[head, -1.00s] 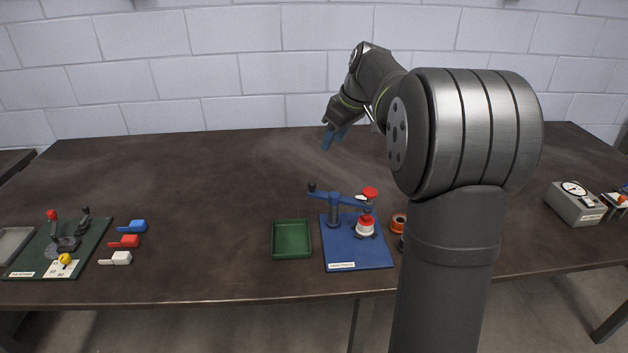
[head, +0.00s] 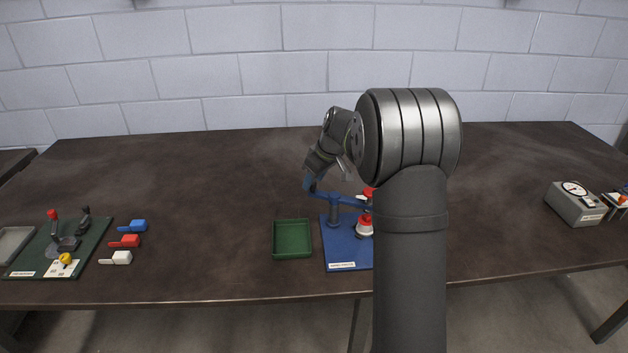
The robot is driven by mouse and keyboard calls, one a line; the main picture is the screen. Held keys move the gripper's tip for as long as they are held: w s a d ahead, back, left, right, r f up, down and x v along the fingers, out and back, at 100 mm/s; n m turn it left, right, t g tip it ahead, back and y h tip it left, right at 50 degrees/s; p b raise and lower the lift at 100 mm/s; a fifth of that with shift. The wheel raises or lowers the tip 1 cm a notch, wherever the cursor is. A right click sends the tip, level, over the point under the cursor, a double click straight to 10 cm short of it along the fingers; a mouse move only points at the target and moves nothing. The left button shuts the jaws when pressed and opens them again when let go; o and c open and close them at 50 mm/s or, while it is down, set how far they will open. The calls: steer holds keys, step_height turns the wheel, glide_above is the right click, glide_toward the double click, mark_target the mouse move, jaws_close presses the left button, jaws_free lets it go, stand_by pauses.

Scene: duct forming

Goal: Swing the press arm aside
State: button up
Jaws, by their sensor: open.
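The press stands on a blue base plate (head: 343,255). Its blue press arm (head: 350,200) lies across the top of a blue post (head: 333,212), from the left end to the red knob (head: 369,193) at the right. A red and white piece (head: 364,228) stands on the plate below the arm's right end. My gripper (head: 310,184) is open, pointing down at the arm's left end.
A green tray (head: 292,257) sits just left of the press. A green board (head: 88,238) with small levers and blue, red and white clips (head: 125,241) lie at far left. A grey gauge box (head: 576,206) stands at right. My arm hides the plate's right side.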

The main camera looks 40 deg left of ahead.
steer(key=shift+a+f, duration=0.15)
steer(key=shift+f, duration=0.25)
steer(key=shift+c, duration=0.2)
jaws_close()
steer(key=shift+w, duration=0.1)
steer(key=w+d+m+t+h, duration=0.3)
steer(key=w+m, duration=0.5)
steer(key=m, duration=1)
steer(key=shift+d+t+h, duration=0.15)
steer(key=shift+t+h, duration=0.55)
steer(key=shift+h, duration=0.1)
